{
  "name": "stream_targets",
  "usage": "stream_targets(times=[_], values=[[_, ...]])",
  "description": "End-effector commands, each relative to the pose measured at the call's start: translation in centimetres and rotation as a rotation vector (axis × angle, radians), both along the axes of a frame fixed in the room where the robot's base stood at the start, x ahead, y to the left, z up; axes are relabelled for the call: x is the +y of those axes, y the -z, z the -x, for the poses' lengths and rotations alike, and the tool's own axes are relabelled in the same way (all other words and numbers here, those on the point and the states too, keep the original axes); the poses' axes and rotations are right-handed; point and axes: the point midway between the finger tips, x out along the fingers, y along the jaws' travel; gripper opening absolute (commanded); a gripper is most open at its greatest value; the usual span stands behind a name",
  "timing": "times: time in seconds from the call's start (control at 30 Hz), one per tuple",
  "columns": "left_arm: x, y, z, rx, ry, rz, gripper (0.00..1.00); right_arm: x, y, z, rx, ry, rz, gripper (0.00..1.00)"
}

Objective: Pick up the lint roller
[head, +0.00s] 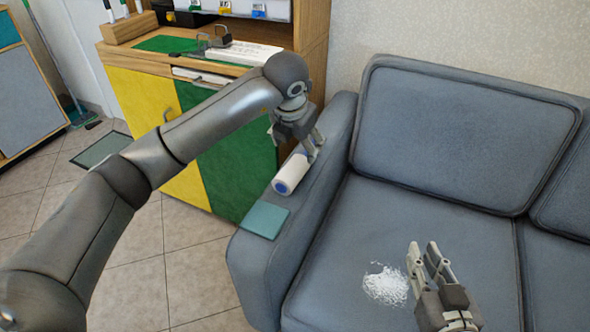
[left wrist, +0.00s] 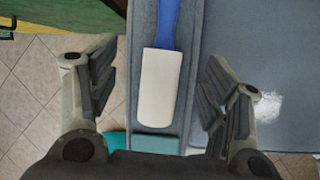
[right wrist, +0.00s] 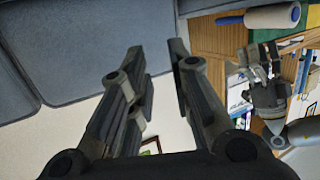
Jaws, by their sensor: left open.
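The lint roller (head: 292,175) lies on the sofa's left armrest in the head view, its white roll with a blue end pointing toward the front. In the left wrist view the white roll (left wrist: 157,88) and blue handle lie between my open fingers, apart from both. My left gripper (head: 311,150) is open over the roller and hides its handle in the head view. My right gripper (head: 424,249) is open and empty above the sofa seat. The roller (right wrist: 272,17) also shows in the right wrist view's top right corner.
A teal square (head: 265,221) lies on the armrest in front of the roller. A white patch of bits (head: 386,285) lies on the grey sofa seat (head: 350,240). A wooden cabinet (head: 315,40) with yellow and green doors stands behind the left arm.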

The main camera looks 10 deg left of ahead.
Motion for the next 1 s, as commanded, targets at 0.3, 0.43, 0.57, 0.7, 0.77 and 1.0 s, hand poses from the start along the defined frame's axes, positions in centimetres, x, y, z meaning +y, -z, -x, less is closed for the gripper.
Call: stream_targets(times=[0.3, 0.43, 0.57, 0.7, 0.77, 1.0], values=[[-0.1, 2.2, -1.0, 0.000, 0.001, 0.002, 0.71, 0.5, -2.3, -0.6, -0.127, -0.008, -0.032, 0.19], [-0.4, 3.2, -1.3, 0.001, 0.002, 0.003, 0.71, 0.8, -3.7, -0.8, -0.204, -0.014, -0.052, 0.19], [-0.6, 4.5, -1.9, 0.000, 0.000, 0.003, 0.71, 1.1, -5.8, -0.8, -0.321, -0.021, -0.083, 0.19], [-0.7, 5.9, -2.5, 0.001, 0.002, 0.003, 0.71, 1.3, -7.9, -0.6, -0.429, -0.027, -0.111, 0.19], [-0.7, 6.3, -2.7, 0.001, 0.001, 0.003, 0.71, 1.4, -8.6, -0.4, -0.464, -0.028, -0.120, 0.19], [-0.7, 6.7, -3.0, -0.001, 0.001, 0.003, 0.71, 1.4, -9.6, -0.2, -0.514, -0.031, -0.133, 0.19]])
